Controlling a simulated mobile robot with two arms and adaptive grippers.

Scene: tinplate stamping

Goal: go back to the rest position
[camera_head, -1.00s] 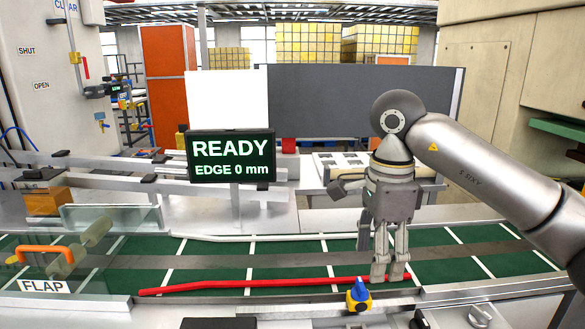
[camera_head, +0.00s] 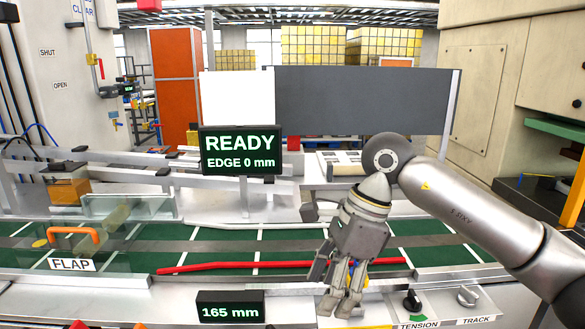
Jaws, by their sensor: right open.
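My right arm comes in from the right, and its gripper (camera_head: 338,298) hangs tilted over the front rail of the line, fingers pointing down and to the left. The fingers are open and I see nothing held between them. The gripper hides part of the red bar (camera_head: 225,266) on the green belt and part of a blue and yellow piece behind it. I cannot tell whether the fingertips touch the front panel. My left gripper is not in view.
A READY display (camera_head: 239,150) stands behind the belt (camera_head: 440,255). A 165 mm display (camera_head: 230,309) and the TENSION knob (camera_head: 412,300) and TRACK knob (camera_head: 467,296) sit along the front. A clear flap with an orange handle (camera_head: 75,234) is at left.

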